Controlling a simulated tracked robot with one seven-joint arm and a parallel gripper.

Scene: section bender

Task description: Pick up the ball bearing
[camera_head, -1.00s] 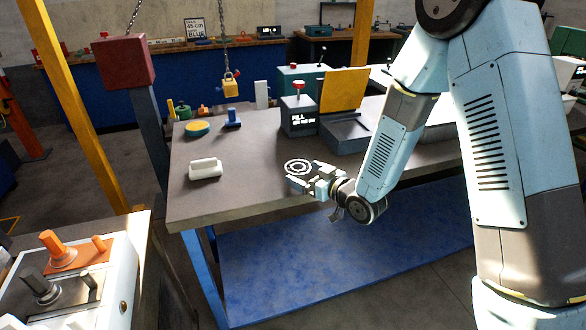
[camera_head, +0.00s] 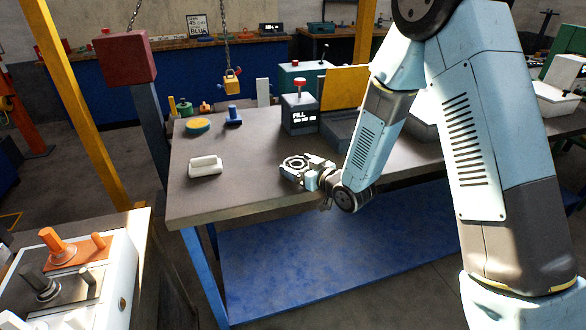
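The ball bearing (camera_head: 295,162) is a small ring with pale and dark concentric circles, at the front middle of the grey workbench (camera_head: 240,190). My gripper (camera_head: 298,168) reaches it from the right, low over the bench top. Its fingers are spread, one on the near side of the bearing and one on the far side. Whether they touch the bearing is too small to tell. The bearing's lower near edge is partly hidden by the near finger.
A white block (camera_head: 205,167) lies left of the bearing. A dark box with a red button (camera_head: 299,112) and a yellow panel (camera_head: 345,88) stand behind it. A yellow-topped disc (camera_head: 197,125) and a blue piece (camera_head: 233,116) sit at the back left. Bench top between them is clear.

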